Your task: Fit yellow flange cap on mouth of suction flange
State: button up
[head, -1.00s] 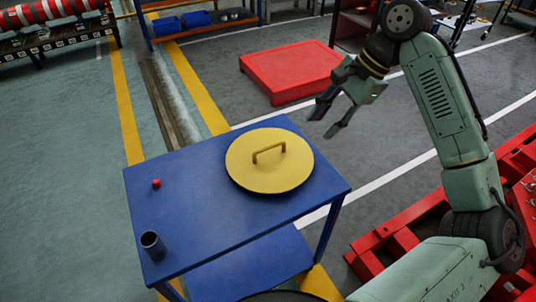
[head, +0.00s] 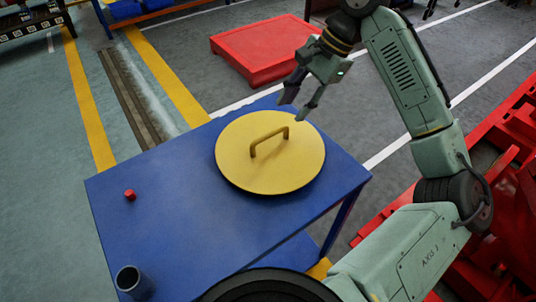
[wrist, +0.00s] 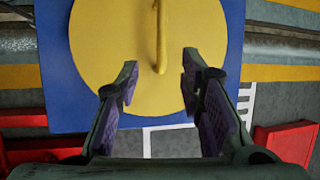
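The yellow flange cap (head: 240,165) lies flat on the blue table (head: 150,215), its arched handle (head: 268,140) standing up from the middle. My gripper (head: 293,108) is open and empty, above and beyond the cap's far right edge in the head view. In the wrist view my gripper (wrist: 160,95) has its two purple-padded fingers apart. The cap (wrist: 100,40) fills the upper middle there, with its handle (wrist: 162,35) lined up between the fingers and ahead of them. The suction flange is not seen in these frames.
A small red piece (head: 130,195) and a dark open cylinder (head: 134,282) stand on the table's left side. A red platform (head: 262,50) lies on the floor behind. Red framework (head: 500,200) is on the right.

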aim_at(272, 132)
jog(key=x, duration=0.5)
jog(key=shift+s+a, duration=0.1)
jog(key=shift+a, duration=0.05)
jog(key=a+f, duration=0.1)
jog(key=s+a+f+p, duration=0.1)
jog(key=f, duration=0.1)
jog(key=shift+a+f, duration=0.2)
jog(key=shift+a, duration=0.2)
jog(key=shift+a+f, duration=0.15)
jog(key=shift+f, duration=0.2)
grip_shut()
